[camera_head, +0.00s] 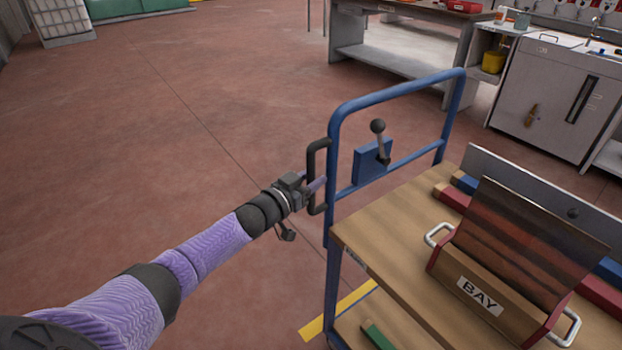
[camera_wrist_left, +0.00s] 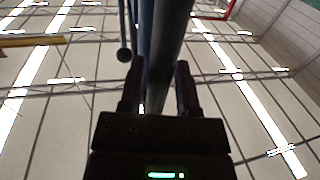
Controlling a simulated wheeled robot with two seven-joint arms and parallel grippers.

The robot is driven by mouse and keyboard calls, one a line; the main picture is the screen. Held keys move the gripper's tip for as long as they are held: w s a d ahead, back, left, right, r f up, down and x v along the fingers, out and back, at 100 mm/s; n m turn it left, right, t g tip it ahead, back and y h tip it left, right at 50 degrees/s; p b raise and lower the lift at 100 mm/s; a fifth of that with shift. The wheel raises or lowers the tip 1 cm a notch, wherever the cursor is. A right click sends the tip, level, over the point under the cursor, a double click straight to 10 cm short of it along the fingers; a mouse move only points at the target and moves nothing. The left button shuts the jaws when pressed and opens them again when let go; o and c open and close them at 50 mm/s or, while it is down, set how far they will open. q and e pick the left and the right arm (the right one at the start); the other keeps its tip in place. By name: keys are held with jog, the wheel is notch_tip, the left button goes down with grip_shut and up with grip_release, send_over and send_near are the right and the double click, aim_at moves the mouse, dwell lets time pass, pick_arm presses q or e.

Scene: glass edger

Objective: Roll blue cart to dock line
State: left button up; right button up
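The blue cart's tubular push frame (camera_head: 397,87) stands at centre right, with a wooden deck (camera_head: 385,232) behind it. A black vertical grab handle (camera_head: 314,158) sticks out on the frame's left side. My left gripper (camera_head: 316,187) is at this handle. In the left wrist view a dark bar (camera_wrist_left: 172,45) runs between the two fingers of my left gripper (camera_wrist_left: 158,75), with a narrow gap showing, so the fingers look open around it. A lever with a black knob (camera_head: 379,127) stands on a blue plate on the frame. A yellow floor line (camera_head: 318,326) shows beside the cart's lower left. My right gripper is out of view.
The deck carries a wooden rack labelled BAY (camera_head: 480,296) with a dark tilted panel (camera_head: 525,245), and red and blue blocks. A workbench (camera_head: 400,62) and a grey sink cabinet (camera_head: 548,95) stand behind. The red floor to the left is clear.

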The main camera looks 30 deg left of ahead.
pick_arm(q)
jog(key=shift+o, duration=0.9)
jog(key=shift+s, duration=0.25)
jog(key=s+p, duration=0.2)
jog(key=s, duration=0.1)
jog(key=s+a+p, duration=0.1)
jog(key=s, duration=0.1)
jog(key=shift+s+r, duration=0.1)
jog(key=shift+r, duration=0.2)
jog(key=s, duration=0.1)
jog(key=s+p, duration=0.1)
jog(key=s, duration=0.2)
jog(key=shift+a+f+p, duration=0.25)
jog(key=shift+f+p, duration=0.05)
jog(key=shift+p, duration=0.05)
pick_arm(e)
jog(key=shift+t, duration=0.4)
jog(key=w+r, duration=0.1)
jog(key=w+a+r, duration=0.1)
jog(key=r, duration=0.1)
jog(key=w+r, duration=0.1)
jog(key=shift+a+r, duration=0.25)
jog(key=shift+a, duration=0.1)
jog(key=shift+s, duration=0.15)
